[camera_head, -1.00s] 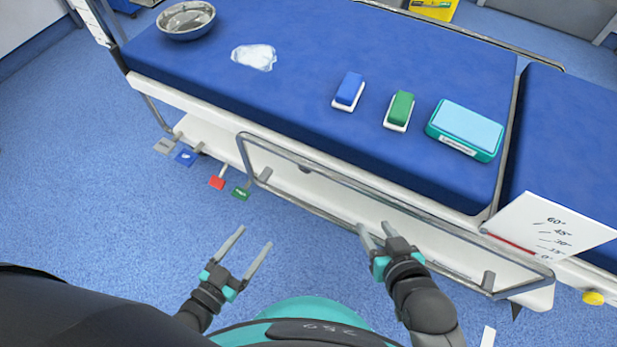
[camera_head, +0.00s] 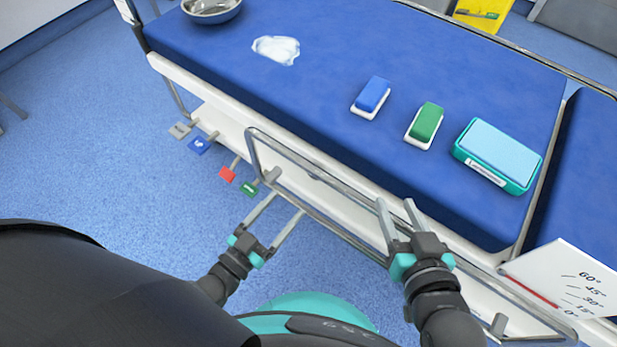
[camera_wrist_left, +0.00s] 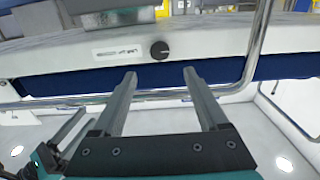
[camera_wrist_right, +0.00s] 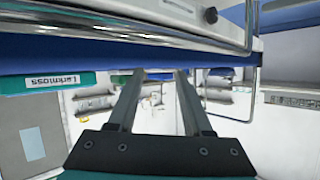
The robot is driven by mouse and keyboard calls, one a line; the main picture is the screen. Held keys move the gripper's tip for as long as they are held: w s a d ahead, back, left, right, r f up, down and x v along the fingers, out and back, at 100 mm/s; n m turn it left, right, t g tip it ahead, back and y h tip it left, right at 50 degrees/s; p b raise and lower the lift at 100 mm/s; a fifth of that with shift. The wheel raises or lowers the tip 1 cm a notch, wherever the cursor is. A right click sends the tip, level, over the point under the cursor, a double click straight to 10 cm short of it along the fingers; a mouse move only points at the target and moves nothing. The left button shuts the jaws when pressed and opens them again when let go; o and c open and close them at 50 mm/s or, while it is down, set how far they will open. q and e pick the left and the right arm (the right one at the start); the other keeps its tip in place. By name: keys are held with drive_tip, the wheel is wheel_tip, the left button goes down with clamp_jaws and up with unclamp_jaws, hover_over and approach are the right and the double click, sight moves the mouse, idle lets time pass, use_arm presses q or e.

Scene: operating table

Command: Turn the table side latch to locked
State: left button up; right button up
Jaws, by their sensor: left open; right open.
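A small round dark knob (camera_wrist_left: 159,49), which looks like the side latch, sits on the table's white side panel in the left wrist view. A label strip (camera_wrist_left: 118,52) lies beside it, too small to read. A dark knob (camera_wrist_right: 211,15) also shows near the top of the right wrist view. I cannot make out the knob or its setting in the head view. My left gripper (camera_head: 288,203) is open and empty at the side rail, fingers toward the panel; in its wrist view the knob appears just beyond the fingertips. My right gripper (camera_head: 395,203) is open and empty over the table's near edge.
A metal side rail (camera_head: 340,225) runs along the near side. Coloured pedals (camera_head: 228,174) hang at the left. On the blue mattress (camera_head: 320,60) are a blue block (camera_head: 373,94), a green block (camera_head: 427,121), a teal box (camera_head: 497,152), a cloth (camera_head: 276,49) and a bowl (camera_head: 212,10).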

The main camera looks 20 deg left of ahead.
use_arm(q)
drive_tip(key=b+x, duration=0.2)
drive_tip(key=x, duration=0.7)
drive_tip(key=shift+w, duration=0.2)
use_arm(e)
drive_tip(key=shift+s+a+r+m+t+y, duration=0.2)
drive_tip(key=shift+s+a+r+t+y, duration=0.15)
drive_tip(key=shift+a+r+t, duration=0.45)
drive_tip(key=shift+s+a+r+m+t+y, duration=0.25)
drive_tip(key=shift+a+r+t+y, duration=0.1)
drive_tip(key=shift+t, duration=0.75)
use_arm(q)
drive_tip(key=shift+d, duration=0.1)
clamp_jaws()
